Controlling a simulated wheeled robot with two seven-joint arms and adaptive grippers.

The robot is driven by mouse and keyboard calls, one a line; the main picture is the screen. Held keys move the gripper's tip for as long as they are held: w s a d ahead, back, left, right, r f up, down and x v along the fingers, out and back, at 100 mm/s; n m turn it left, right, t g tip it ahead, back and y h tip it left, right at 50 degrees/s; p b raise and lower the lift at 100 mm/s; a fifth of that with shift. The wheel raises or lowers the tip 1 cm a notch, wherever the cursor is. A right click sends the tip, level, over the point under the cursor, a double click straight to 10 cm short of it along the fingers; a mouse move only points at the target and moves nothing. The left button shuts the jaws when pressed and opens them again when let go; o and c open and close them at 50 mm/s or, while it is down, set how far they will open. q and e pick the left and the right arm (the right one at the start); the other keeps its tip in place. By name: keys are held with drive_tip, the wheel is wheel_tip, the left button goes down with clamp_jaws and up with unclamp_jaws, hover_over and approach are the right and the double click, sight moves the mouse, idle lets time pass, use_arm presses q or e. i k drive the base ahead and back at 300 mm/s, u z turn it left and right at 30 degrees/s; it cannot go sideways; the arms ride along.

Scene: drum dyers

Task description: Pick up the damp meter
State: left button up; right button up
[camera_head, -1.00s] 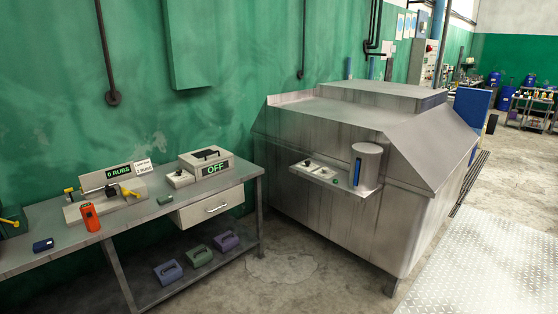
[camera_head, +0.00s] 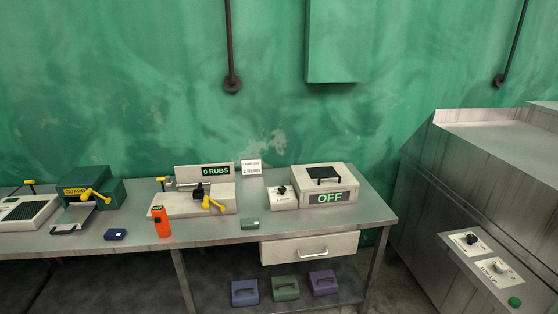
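An orange handheld device (camera_head: 160,222), which looks like the damp meter, stands upright on the metal bench (camera_head: 300,236) near its front edge, left of the middle. It has a small dark display near its top. It stands in front of the rub tester (camera_head: 192,202), whose sign reads "0 RUBS". Neither of my grippers is in view.
A small dark blue block (camera_head: 115,234) lies left of the orange device and a grey-green block (camera_head: 250,224) to its right. A green guarded machine (camera_head: 93,188) stands at left, an "OFF" box (camera_head: 326,187) at right. A steel machine (camera_head: 495,180) stands beyond the bench.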

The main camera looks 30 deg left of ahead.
sight(163, 228)
drive_tip(key=u, duration=0.75)
drive_tip(key=i, duration=1.05)
drive_tip(key=u, duration=1.1)
